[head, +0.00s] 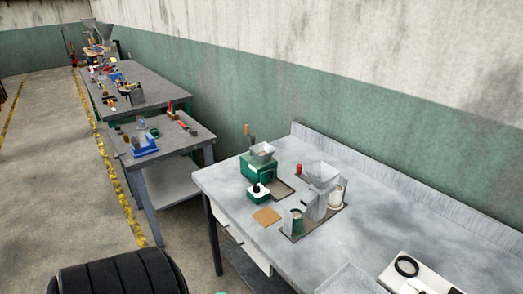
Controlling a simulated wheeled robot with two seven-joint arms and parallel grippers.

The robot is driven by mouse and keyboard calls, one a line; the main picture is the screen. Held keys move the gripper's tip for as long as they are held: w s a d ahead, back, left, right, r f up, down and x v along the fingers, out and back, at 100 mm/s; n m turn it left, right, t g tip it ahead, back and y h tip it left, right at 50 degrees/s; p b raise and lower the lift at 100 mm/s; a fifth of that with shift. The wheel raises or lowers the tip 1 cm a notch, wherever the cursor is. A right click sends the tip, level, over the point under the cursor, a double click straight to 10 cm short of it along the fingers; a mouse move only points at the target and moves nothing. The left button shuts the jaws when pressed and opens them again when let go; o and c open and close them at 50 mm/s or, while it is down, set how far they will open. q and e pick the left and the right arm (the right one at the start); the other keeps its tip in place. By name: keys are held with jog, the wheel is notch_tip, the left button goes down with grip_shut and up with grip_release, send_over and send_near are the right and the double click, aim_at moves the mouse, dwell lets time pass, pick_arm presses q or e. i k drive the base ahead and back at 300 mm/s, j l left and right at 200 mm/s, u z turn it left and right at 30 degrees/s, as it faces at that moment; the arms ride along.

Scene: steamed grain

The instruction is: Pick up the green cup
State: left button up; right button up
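A small green and grey cup-like thing (293,221) stands at the front of a dark tray on the near grey table (380,235). It looks like the green cup, but it is too small to be sure. A grey metal machine with a hopper (321,178) stands close beside it on the right. Neither of my grippers is in view, and nothing is seen touching the cup.
A brown square (267,216) lies nearby. A white cylinder (336,196) stands behind the cup. The table's right middle is clear.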

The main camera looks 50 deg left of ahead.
aim_at(295, 222)
jog(key=u, duration=1.35)
